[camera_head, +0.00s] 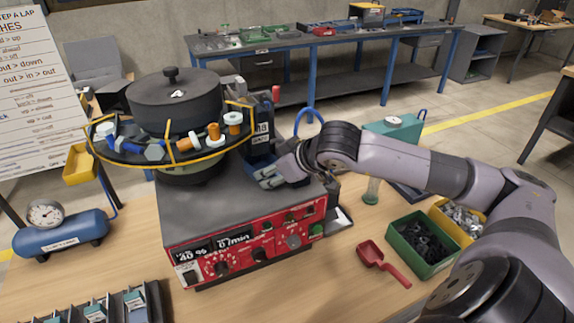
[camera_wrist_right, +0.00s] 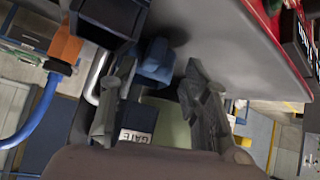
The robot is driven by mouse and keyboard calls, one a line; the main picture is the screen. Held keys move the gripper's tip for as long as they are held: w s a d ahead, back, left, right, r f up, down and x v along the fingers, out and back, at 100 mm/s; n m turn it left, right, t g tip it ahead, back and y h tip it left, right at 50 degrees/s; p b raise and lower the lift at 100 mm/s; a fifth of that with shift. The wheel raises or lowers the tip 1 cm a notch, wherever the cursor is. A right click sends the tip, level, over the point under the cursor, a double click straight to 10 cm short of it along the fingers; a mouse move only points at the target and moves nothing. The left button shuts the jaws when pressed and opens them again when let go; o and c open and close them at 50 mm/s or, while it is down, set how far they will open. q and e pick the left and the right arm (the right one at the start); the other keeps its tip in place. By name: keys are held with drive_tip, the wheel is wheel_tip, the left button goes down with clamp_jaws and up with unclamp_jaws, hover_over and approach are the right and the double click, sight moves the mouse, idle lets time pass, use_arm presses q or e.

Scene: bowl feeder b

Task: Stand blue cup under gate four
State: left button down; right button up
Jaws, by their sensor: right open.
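My right gripper (camera_head: 268,180) reaches in from the right to the back right corner of the red feeder box (camera_head: 245,250). In the right wrist view my gripper (camera_wrist_right: 155,85) is open, with its two grey fingers apart. A small blue object (camera_wrist_right: 157,60) shows between and beyond the fingertips; I cannot tell for sure that it is the blue cup, nor whether the fingers touch it. A white label reading GATE (camera_wrist_right: 135,136) lies near the left finger; no gate number is readable. The bowl feeder (camera_head: 175,100) stands on the box. My left gripper is out of view.
A green bin (camera_head: 422,245) of dark parts, a yellow bin (camera_head: 458,218) and a red scoop (camera_head: 383,264) lie right of the box. A blue air tank (camera_head: 60,238) stands at left. Bare wooden tabletop shows in front of the box.

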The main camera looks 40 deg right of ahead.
drive_tip(key=shift+s+d+r, duration=0.1)
drive_tip(key=shift+s+r, duration=0.15)
drive_tip(key=shift+s, duration=0.1)
drive_tip(key=b+v, duration=0.1)
drive_tip(key=v, duration=0.2)
drive_tip(key=shift+b, duration=0.4)
drive_tip(key=shift+b+v, duration=1.2)
drive_tip(key=shift+v, duration=0.15)
drive_tip(key=shift+b+v, duration=0.3)
drive_tip(key=shift+v, duration=2.25)
